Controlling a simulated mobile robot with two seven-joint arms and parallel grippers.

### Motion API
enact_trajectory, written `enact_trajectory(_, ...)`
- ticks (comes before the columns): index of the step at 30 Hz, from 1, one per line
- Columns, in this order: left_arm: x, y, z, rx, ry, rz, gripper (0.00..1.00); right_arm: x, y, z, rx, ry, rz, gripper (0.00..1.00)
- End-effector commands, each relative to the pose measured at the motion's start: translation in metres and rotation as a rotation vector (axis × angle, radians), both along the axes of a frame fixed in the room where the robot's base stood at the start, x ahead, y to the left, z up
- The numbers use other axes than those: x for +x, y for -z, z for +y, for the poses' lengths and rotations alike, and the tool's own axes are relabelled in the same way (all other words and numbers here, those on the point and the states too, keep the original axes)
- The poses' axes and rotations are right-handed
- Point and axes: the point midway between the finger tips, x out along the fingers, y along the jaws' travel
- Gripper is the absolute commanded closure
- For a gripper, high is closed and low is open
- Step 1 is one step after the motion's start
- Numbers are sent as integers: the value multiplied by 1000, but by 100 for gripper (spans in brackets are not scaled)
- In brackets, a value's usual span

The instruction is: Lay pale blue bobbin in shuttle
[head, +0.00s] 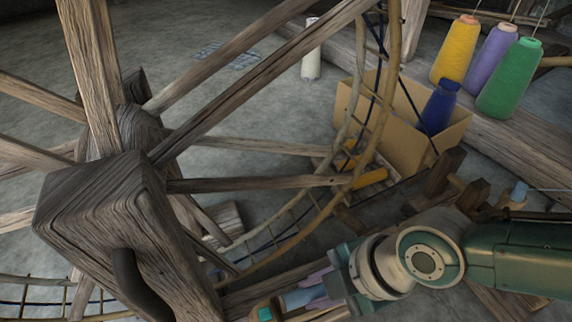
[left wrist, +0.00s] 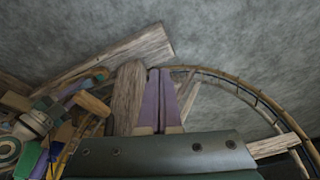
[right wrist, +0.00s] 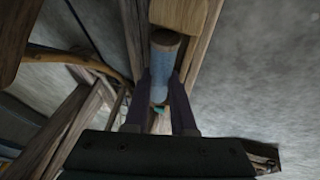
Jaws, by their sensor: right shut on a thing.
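The pale blue bobbin (head: 303,297) is between the fingers of my right gripper (head: 318,287), low in the head view. In the right wrist view the bobbin (right wrist: 161,72) stretches between both fingers, its brown end facing up the picture. A brown wooden piece with a teal spot, seemingly the shuttle (head: 252,311), lies just left of the bobbin at the bottom edge. Its full shape is hidden, and I cannot tell whether the bobbin touches it. My left gripper (left wrist: 160,76) shows only in the left wrist view, its purple fingers together with nothing between them.
A large spoked wooden wheel (head: 250,182) and its post (head: 100,210) fill the left and middle. A cardboard box (head: 412,150) holds a dark blue cone (head: 440,105). Yellow, purple and green cones (head: 508,80) stand on a beam at upper right.

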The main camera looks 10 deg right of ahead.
Motion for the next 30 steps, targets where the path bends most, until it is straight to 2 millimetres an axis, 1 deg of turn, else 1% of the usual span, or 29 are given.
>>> enact_trajectory(1, 0, 1, 1, 2, 1, 0, 100, -3, 4, -2, -7, -3, 5, 100)
enact_trajectory(4, 0, 2, 1, 5, 3, -1, 100, -3, 4, -1, -5, -2, 5, 100)
enact_trajectory(5, 0, 2, 1, 5, 3, -1, 100, -3, 4, -1, -5, -2, 5, 73)
enact_trajectory(13, 0, 2, 1, 5, 2, -1, 100, -4, 4, -2, -7, -3, 7, 43)
enact_trajectory(14, 0, 2, 1, 5, 2, -1, 100, -4, 4, -2, -7, -3, 8, 41)
enact_trajectory(26, 0, 2, 0, -2, -2, -1, 100, -6, 6, -2, -10, -5, 13, 41)
enact_trajectory(28, 0, 0, -1, -4, -3, 0, 100, -6, 4, -3, -10, -6, 13, 41)
enact_trajectory(30, 0, -6, -1, -6, -5, 0, 100, -7, -2, -5, -11, -4, 13, 41)
